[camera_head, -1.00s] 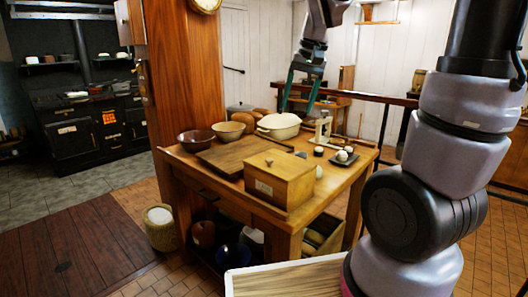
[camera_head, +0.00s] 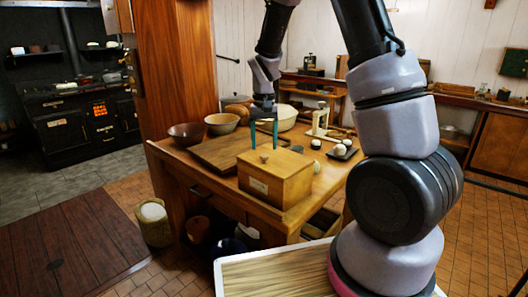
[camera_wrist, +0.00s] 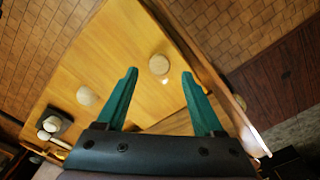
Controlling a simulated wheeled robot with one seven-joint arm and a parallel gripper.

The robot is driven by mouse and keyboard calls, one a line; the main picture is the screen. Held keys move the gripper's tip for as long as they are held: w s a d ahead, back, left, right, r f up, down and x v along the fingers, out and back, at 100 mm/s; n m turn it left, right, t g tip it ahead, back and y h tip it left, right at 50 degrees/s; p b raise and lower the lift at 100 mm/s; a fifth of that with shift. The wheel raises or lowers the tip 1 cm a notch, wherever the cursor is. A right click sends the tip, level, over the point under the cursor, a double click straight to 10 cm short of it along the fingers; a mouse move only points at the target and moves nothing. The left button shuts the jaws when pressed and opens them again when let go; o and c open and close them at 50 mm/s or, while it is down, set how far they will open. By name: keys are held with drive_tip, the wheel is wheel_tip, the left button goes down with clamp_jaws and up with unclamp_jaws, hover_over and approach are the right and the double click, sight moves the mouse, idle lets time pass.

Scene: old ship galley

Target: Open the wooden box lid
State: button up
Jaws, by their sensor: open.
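The wooden box (camera_head: 282,190) stands near the front corner of the table, with a pale label on its front. Its lid (camera_head: 290,162) is closed, and a small round knob (camera_head: 264,158) shows on top. My gripper (camera_head: 264,146) points down just above the lid, its two green fingers open and empty. In the wrist view, the knob (camera_wrist: 158,64) appears between the fingertips of my gripper (camera_wrist: 160,72). I cannot tell its exact height above the knob.
The table (camera_head: 325,182) also holds a cutting board (camera_head: 215,150) and bowls (camera_head: 187,134) behind and left of the box. A dark tray (camera_head: 343,153) with small pale round things lies to the right. A wooden post (camera_head: 178,60) rises beyond the table.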

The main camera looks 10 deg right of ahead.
sight(264, 155)
drive_tip(key=shift+f, duration=1.75)
clamp_jaws()
